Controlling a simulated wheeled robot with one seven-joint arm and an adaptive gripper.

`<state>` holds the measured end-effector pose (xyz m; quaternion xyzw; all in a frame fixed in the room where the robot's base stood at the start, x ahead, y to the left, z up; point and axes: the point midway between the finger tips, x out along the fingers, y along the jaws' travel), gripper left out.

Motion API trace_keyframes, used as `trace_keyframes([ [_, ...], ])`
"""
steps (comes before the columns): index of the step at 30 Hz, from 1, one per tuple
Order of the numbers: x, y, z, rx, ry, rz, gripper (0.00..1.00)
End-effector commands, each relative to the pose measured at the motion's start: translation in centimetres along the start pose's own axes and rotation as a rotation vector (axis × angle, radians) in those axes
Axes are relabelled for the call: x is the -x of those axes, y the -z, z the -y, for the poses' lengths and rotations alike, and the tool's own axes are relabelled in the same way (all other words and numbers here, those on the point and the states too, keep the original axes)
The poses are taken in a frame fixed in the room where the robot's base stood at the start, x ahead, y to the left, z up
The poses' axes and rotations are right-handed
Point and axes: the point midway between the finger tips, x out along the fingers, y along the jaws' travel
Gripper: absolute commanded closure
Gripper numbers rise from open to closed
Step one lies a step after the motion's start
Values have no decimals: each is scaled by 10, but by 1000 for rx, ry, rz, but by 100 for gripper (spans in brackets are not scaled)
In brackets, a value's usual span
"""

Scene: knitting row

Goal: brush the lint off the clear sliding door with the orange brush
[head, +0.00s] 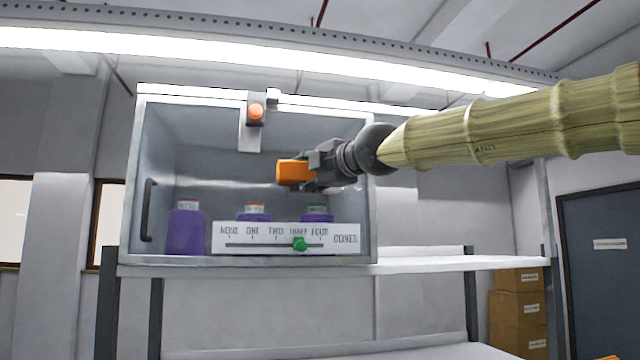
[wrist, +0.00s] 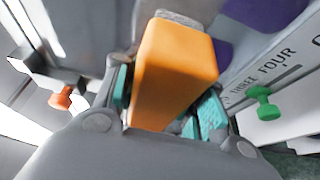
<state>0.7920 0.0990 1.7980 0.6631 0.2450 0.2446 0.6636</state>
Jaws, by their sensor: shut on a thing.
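The orange brush (head: 292,172) is held in front of the cabinet, right of its middle. My gripper (head: 312,172) is shut on it. In the wrist view the brush (wrist: 175,70) sits between the teal finger pads, and its pale grey bristle end points away from me. The clear sliding door (head: 190,150) is at the cabinet front, with a dark upright handle (head: 148,210) at its left. A pale streak runs across the pane left of the brush; I cannot tell whether it is lint or a reflection. I cannot tell whether the bristles touch the door.
Purple cones (head: 187,230) stand inside the cabinet. A white scale plate (head: 285,239) with a green slider knob (head: 299,243) is low on the front. An orange button (head: 256,111) is on a bracket above. The shelf (head: 450,262) at right is clear; boxes (head: 518,308) stand below.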

Motion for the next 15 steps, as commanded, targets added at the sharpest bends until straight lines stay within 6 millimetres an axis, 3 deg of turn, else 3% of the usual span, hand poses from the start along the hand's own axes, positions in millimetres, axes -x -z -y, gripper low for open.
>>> trace_keyframes([
  [15,-15,37,4,1,-1,-1,79],
])
